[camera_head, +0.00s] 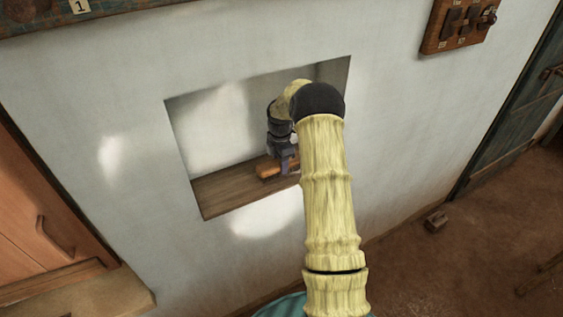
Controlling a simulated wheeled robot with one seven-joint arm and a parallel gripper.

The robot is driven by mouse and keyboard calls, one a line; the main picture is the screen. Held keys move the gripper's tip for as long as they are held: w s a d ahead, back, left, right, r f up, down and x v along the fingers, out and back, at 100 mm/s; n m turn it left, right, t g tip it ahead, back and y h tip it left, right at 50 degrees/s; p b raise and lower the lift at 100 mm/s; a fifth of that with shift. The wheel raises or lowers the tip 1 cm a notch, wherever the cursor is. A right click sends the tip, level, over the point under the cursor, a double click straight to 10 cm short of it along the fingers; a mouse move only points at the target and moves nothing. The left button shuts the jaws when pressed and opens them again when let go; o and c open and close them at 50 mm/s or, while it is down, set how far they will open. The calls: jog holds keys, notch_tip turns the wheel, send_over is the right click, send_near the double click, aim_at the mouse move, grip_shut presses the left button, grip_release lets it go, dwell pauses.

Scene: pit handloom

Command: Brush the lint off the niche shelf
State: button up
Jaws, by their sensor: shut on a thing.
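The niche shelf (219,193) is a brown wooden board at the bottom of a rectangular recess in the white wall. My gripper (284,163) reaches into the niche and points down toward the board. It is shut on an orange-brown wooden brush (267,170), which is at or just above the shelf; I cannot tell whether it touches. My arm hides the right part of the shelf and the brush's right end. I cannot make out any lint on the bare left part of the board.
A wooden switch board (460,22) is on the wall at upper right, near a dark door (515,95).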

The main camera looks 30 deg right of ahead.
jog(key=shift+w+f, duration=0.15)
jog(key=shift+w, duration=0.4)
jog(key=shift+d+p, duration=0.5)
jog(key=shift+d, duration=1.2)
jog(key=shift+w+d+p, duration=0.15)
jog(key=shift+d+p, duration=0.15)
jog(key=shift+d, duration=1.35)
jog(key=shift+r, duration=0.2)
